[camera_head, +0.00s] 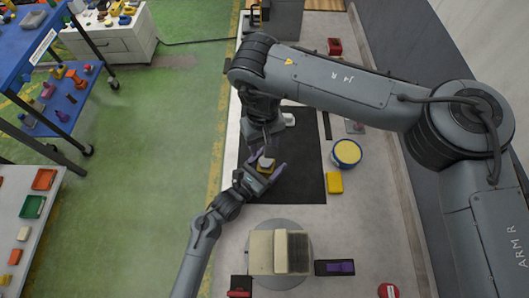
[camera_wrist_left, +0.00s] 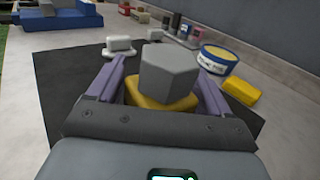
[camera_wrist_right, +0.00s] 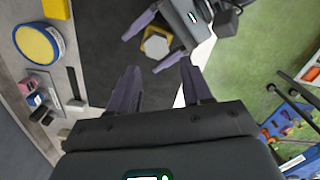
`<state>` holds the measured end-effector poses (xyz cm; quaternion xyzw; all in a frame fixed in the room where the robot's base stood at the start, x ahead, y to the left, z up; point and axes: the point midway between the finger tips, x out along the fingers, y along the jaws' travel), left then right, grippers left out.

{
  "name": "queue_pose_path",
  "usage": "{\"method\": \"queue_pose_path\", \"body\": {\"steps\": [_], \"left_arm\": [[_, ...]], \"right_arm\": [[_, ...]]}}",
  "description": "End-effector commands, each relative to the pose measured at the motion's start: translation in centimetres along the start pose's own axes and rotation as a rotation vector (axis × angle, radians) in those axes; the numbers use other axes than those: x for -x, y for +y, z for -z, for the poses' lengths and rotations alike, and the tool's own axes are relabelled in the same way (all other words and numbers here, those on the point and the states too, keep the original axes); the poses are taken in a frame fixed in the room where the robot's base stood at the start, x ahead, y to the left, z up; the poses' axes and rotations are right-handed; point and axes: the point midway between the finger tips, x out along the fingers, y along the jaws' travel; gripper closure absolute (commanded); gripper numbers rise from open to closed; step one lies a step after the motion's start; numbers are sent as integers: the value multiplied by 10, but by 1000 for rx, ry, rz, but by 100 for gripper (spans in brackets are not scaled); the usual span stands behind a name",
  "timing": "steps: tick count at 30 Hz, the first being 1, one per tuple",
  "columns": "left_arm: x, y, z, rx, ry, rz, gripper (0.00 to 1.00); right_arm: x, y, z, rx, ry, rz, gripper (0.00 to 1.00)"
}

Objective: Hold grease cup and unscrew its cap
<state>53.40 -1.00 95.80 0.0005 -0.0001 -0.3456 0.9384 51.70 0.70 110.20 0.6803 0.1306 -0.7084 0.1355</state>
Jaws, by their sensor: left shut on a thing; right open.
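The grease cup, with a yellow body (camera_wrist_left: 165,101) and a grey hexagonal cap (camera_wrist_left: 170,72), sits between the purple fingers of my left gripper (camera_wrist_left: 160,100). That gripper is shut on the yellow body, and the cap is on top, facing up. The cup also shows in the head view (camera_head: 266,164), over the dark mat. My right gripper (camera_wrist_right: 162,85) is open and empty. In the right wrist view the cup (camera_wrist_right: 156,44) lies beyond its fingertips, apart from them. In the head view the right gripper (camera_head: 268,147) is just above the cup, its fingers hard to make out.
A dark mat (camera_head: 300,185) covers the middle of the bench. To its right are a round blue-and-yellow tin (camera_head: 346,153) and a yellow block (camera_head: 334,183). A white object (camera_head: 288,119) is at the mat's far side. A round turntable (camera_head: 273,281) bearing a beige block stands in front.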

Motion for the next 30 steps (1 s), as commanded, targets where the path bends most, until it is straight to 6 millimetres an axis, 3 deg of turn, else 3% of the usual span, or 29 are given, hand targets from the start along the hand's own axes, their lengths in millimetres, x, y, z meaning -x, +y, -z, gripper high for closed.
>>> {"method": "queue_pose_path", "body": {"steps": [3,7,21,30], "left_arm": [[0,0,0,0,-1,0,75],[0,0,0,0,-1,0,75],[0,0,-1,0,-1,0,75],[0,0,-1,0,-1,0,75]], "right_arm": [[12,3,7,5,30,-24,51],[6,4,9,5,39,-26,51],[-66,6,12,5,39,-28,51],[-95,7,13,5,39,-28,51]]}}
